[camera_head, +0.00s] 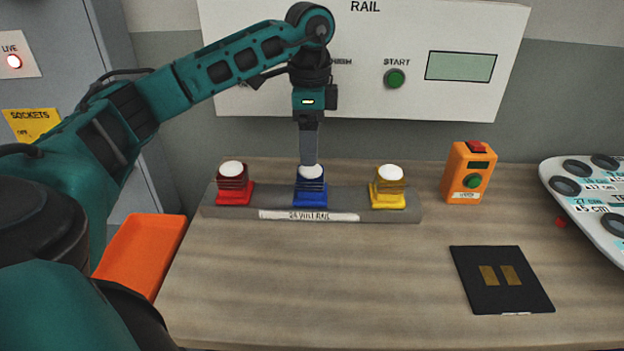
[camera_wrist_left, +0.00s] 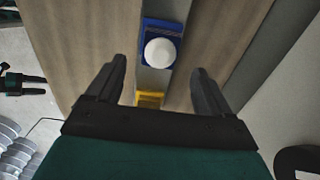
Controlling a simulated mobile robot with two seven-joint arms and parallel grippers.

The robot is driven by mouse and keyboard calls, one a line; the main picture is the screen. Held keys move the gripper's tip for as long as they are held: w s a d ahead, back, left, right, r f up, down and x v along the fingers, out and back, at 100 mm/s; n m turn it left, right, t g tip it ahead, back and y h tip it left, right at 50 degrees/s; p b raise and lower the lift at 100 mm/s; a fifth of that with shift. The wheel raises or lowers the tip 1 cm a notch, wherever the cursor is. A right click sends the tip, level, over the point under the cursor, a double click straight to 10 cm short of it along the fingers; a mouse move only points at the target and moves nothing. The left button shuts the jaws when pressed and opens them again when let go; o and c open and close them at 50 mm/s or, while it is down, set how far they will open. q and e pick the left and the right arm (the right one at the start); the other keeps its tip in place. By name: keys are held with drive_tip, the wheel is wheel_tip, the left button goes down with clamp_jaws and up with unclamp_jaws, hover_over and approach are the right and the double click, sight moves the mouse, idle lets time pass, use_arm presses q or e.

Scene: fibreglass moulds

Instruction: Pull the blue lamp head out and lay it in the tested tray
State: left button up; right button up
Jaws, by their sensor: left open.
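The blue lamp head (camera_head: 311,186) has a white dome and sits upright in the middle of the grey 24 volt rail (camera_head: 240,212). In the left wrist view the blue lamp head (camera_wrist_left: 160,50) lies ahead of the fingers, between their lines. My left gripper (camera_head: 308,158) points straight down just above the dome. In the left wrist view my left gripper (camera_wrist_left: 159,72) is open and empty. An orange tray (camera_head: 142,252) at the table's left is empty in its visible part; no label shows on it. A small dark-and-teal part at the wrist view's left edge may be my right gripper.
A red lamp (camera_head: 234,185) and a yellow lamp (camera_head: 389,187) flank the blue one with gaps between. An orange tester box (camera_head: 467,174), a black pad (camera_head: 500,280) and a white chart board (camera_head: 592,188) stand right. The front middle of the table is clear.

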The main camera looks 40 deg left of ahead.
sight(311, 178)
use_arm(q)
drive_tip(key=shift+f+b, duration=0.8)
drive_tip(key=shift+f, duration=0.1)
wheel_tip(311, 178, down, 6)
drive_tip(key=b, duration=0.4)
drive_tip(key=shift+f+b, duration=0.25)
drive_tip(key=shift+b, duration=0.15)
drive_tip(key=shift+f, duration=0.25)
drive_tip(key=shift+w+f, duration=0.1)
drive_tip(key=shift+f, duration=0.05)
drive_tip(key=shift+p, duration=0.35)
